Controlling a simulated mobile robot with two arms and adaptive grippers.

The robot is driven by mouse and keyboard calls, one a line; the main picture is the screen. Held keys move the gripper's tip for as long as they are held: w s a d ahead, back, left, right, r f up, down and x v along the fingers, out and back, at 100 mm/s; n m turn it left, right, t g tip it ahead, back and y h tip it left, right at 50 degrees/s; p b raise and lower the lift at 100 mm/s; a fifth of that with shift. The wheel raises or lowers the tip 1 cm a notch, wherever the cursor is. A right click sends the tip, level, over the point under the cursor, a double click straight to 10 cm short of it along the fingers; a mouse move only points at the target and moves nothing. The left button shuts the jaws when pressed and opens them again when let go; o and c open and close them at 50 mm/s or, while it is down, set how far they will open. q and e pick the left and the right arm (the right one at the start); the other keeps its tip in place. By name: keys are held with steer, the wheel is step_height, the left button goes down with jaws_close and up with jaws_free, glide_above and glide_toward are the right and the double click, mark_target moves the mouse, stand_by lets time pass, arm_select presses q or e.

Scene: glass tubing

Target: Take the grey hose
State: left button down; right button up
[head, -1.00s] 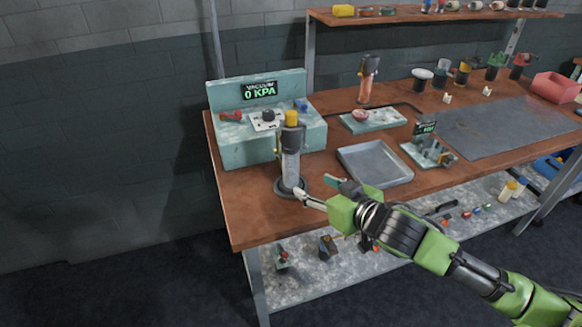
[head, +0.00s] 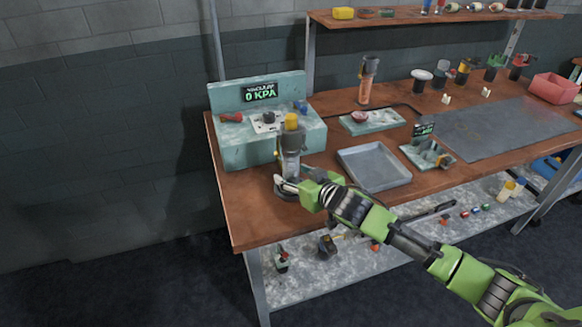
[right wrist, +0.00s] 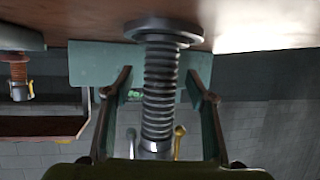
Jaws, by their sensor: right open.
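In the right wrist view the ribbed grey hose (right wrist: 160,92) appears upside down. My right gripper (head: 292,182) is low at the hose, near its base. In the right wrist view its fingers (right wrist: 159,78) are open, one on each side of the hose, with a visible gap on both sides. My left gripper is not in view.
A teal vacuum station (head: 235,148) stands right behind the hose. A grey tray (head: 374,167) lies to the right. An orange hose (head: 365,88) stands farther back. A dark mat (head: 500,125) covers the right part of the bench. The bench's front left corner is clear.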

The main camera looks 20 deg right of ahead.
steer(key=shift+x, duration=0.9)
jaws_close()
steer(key=shift+r, duration=0.1)
steer(key=shift+r, duration=0.1)
